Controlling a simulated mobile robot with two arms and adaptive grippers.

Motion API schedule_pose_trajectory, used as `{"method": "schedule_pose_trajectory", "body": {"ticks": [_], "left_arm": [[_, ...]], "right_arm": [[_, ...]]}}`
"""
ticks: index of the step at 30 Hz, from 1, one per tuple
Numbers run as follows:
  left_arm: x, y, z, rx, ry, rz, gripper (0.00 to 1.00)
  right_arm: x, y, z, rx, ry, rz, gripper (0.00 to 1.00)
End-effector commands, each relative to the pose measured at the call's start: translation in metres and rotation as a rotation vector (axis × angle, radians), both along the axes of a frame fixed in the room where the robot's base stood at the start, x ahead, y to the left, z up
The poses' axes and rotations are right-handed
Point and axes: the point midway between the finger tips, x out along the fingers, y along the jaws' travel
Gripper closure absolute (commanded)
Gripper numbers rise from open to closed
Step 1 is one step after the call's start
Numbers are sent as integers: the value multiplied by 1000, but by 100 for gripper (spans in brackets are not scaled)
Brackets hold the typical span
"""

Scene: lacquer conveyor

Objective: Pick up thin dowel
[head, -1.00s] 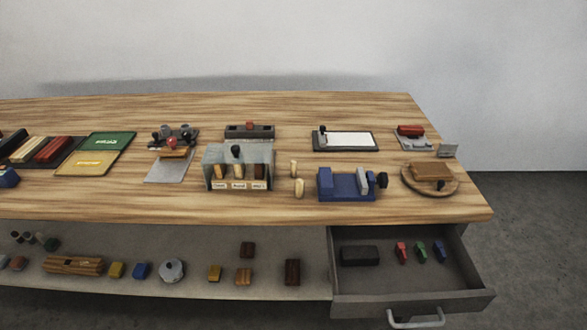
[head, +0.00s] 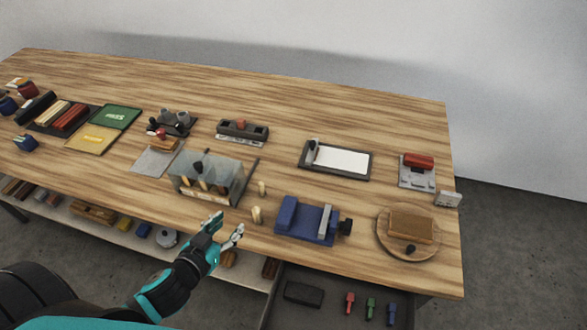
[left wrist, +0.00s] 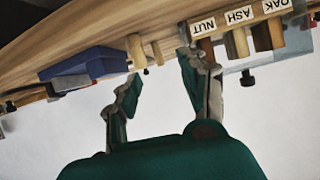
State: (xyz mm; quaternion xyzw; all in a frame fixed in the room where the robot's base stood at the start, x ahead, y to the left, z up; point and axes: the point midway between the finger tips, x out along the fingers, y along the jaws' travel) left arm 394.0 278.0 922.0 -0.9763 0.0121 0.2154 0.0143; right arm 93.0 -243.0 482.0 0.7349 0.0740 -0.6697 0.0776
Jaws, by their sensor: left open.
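Two short pale wooden dowels stand upright on the table between the sample rack and the blue vise. The farther one looks like the thin dowel (head: 262,188); the nearer one looks thicker (head: 257,215). In the left wrist view the thin dowel (left wrist: 157,53) and the thicker dowel (left wrist: 137,50) both appear beyond my fingertips, in the gap between them. My left gripper (head: 226,226) is open and empty, at the table's front edge, left of and short of the dowels. It also shows in the left wrist view (left wrist: 161,75). My right gripper is out of view.
The clear-walled sample rack (head: 205,180) stands left of the dowels, with labels reading NUT, ASH and OAK. The blue vise (head: 300,220) is close on their right. An open drawer (head: 330,305) juts out below the front edge. Bare wood lies behind the dowels.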

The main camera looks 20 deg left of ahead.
Motion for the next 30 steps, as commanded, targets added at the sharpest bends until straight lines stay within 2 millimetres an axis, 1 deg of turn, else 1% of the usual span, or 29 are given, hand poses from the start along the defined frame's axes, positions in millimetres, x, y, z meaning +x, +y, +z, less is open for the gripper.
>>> {"method": "schedule_pose_trajectory", "body": {"ticks": [1, 2, 5, 8, 14, 17, 21, 25, 30], "left_arm": [[0, -3, 14, -7, -15, -5, 56], [1, -4, 19, -11, -23, -7, 56], [7, -6, 24, -18, -35, -8, 56], [20, -7, 20, -16, -38, -9, 56], [56, -8, 6, -16, -38, -8, 56], [75, -8, -1, -16, -37, -8, 56], [98, -9, -12, -15, -36, -8, 56], [111, -10, -19, -18, -35, -8, 56], [120, -11, -20, -17, -35, -8, 56]], "right_arm": [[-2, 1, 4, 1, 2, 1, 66], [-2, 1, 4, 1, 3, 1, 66], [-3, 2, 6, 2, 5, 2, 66], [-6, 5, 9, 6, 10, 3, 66], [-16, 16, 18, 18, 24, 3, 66], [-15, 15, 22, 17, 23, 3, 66], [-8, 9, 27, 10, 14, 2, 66], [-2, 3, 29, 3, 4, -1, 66], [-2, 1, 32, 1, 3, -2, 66]]}}
